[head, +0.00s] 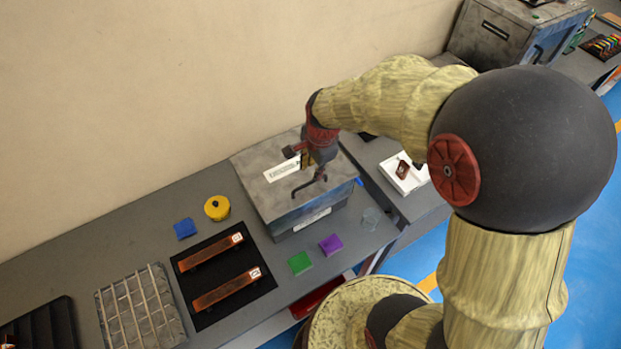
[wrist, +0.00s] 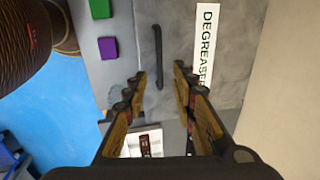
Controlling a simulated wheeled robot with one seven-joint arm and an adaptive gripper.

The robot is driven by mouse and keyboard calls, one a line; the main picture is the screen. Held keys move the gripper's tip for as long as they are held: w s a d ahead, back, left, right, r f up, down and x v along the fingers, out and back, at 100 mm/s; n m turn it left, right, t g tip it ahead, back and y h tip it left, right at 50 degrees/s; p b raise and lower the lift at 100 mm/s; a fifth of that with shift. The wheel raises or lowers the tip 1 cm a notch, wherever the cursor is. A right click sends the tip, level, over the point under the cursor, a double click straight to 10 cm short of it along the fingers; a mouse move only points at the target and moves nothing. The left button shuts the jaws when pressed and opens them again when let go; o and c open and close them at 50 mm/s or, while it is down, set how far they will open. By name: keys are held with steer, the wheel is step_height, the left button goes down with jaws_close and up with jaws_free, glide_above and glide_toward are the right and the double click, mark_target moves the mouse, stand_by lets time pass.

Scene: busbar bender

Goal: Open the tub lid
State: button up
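The tub (head: 305,218) is a grey box on the workbench, and its flat grey lid (head: 257,163) is down on it. The lid carries a white label that reads DEGREASER in the wrist view (wrist: 206,45). A dark bar handle (wrist: 157,57) is on the lid near its front edge. My gripper (wrist: 159,76) is open and empty above the lid, with the handle showing between its fingers in the picture. In the head view, my gripper (head: 308,165) hangs over the lid and partly hides it. I cannot tell whether it touches the handle.
Green (head: 300,262) and purple (head: 331,243) blocks lie in front of the tub, with a clear cup (head: 371,217) at its right. A blue block (head: 185,228), yellow round container (head: 217,207) and black mat (head: 215,310) with copper bars are left. A white tray (head: 416,183) is right.

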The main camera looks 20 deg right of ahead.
mark_target(309, 183)
steer(key=f, duration=0.2)
steer(key=w+f, duration=0.1)
steer(key=f, duration=0.4)
steer(key=shift+w+a+f, duration=0.15)
steer(key=shift+w+f, duration=0.05)
steer(key=shift+f, duration=0.1)
steer(key=c, duration=0.4)
jaws_close()
